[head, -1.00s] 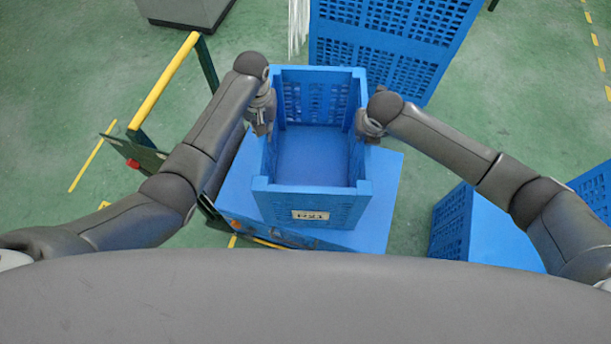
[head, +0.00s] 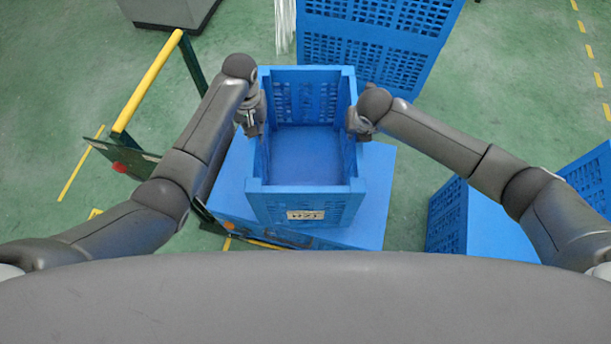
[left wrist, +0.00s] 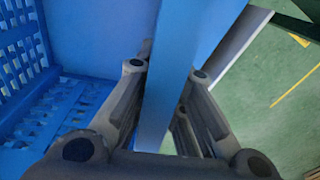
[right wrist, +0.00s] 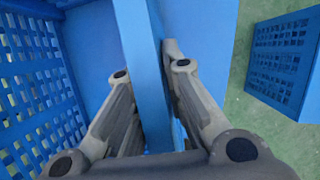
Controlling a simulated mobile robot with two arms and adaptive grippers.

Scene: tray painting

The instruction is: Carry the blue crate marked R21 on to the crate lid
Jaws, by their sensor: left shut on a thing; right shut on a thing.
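The blue crate marked R21 (head: 275,205) is open-topped, upright and empty inside, with a pale label on its near wall. My left gripper (head: 258,128) is shut on its left wall, and that wall runs between the fingers in the left wrist view (left wrist: 172,75). My right gripper (head: 357,128) is shut on its right wall, which shows between the fingers in the right wrist view (right wrist: 146,75). A flat blue surface (head: 376,180) lies beneath the crate; I cannot tell whether they touch. Another flat blue top (head: 500,225), possibly the crate lid, is at the lower right.
A large blue crate stack (head: 375,45) stands behind. A yellow rail (head: 148,80) on a dark green frame is at the left, near my left arm. A grey box (head: 170,10) is at the far left. Green floor is open at the right.

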